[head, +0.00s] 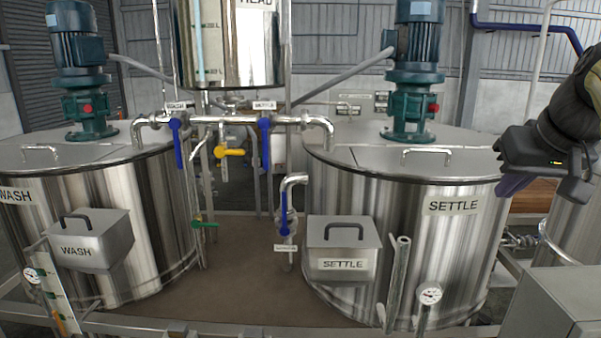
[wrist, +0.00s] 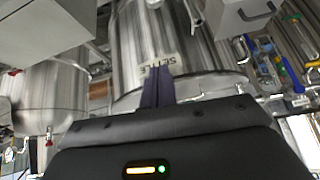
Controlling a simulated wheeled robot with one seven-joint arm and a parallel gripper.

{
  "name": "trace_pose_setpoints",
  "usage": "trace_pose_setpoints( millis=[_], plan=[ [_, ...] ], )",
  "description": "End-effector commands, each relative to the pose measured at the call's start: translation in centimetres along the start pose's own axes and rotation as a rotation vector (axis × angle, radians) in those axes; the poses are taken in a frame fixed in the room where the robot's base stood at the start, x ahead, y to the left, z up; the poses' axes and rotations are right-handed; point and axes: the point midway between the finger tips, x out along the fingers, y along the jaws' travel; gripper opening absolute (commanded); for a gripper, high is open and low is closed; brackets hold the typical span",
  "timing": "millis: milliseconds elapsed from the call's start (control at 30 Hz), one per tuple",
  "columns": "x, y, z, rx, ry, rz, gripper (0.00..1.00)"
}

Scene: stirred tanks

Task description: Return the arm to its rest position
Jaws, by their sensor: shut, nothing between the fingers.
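My gripper (head: 512,186) is at the right edge of the head view, in front of the right side of the SETTLE tank (head: 450,240). It is raised near lid height and holds nothing. In the wrist view its two dark fingers (wrist: 158,88) lie together, shut, with the SETTLE label (wrist: 160,66) just behind them. My dark forearm comes in from the right edge of the head view. The rest of my arm is out of view.
The WASH tank (head: 140,220) stands at left. Both tanks carry motors and lidded boxes, the SETTLE box (head: 342,250) in front. Pipes with blue-handled valves (head: 265,143) run between them. A grey cabinet (head: 555,300) is at lower right, below my gripper.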

Motion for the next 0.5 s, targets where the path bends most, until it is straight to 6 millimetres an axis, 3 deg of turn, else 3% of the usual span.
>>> trace_pose_setpoints(
  millis=[267,500],
  plan=[
    [9.4,-2.6,3.1,0.036,-0.101,-0.009,0.0],
    [18.6,-6.7,9.5,0.034,-0.206,0.004,0.0]
  ],
)
